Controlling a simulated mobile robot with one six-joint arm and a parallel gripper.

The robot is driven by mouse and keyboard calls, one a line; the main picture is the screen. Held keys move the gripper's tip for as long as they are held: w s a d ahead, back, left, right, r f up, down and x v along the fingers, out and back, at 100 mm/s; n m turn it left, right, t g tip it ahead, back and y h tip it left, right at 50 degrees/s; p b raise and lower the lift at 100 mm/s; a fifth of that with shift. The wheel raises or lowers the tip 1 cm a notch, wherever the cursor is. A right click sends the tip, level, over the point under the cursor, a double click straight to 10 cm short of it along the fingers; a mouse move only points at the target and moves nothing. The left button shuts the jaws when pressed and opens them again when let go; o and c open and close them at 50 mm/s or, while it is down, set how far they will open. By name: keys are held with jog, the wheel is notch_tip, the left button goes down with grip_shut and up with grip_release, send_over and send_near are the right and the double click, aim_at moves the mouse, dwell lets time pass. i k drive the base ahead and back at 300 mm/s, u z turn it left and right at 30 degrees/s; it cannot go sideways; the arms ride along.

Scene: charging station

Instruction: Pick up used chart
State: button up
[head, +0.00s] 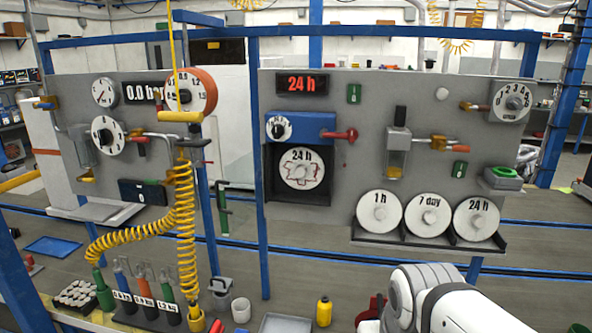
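A white round chart marked 24 h (302,168) with a red trace on it sits in a dark square recess below a blue recorder housing (318,126) on the right grey panel. A pale knob or hub covers its middle. Three more white discs stand in a black rack lower on the panel: 1 h (379,212), 7 day (427,214) and 24 h (476,215); no red trace shows on these. My white arm shows at the bottom right, below and right of the recorder. I cannot make out the gripper fingers.
A red-handled lever (340,134) projects from the blue housing's right side. A blue post (259,200) stands left of the recorder. A coiled yellow hose (184,225) hangs at left. A yellow bottle (324,311) and a grey tray (285,323) are on the near bench.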

aim_at(297, 165)
jog(key=i, duration=0.95)
jog(key=z, duration=0.05)
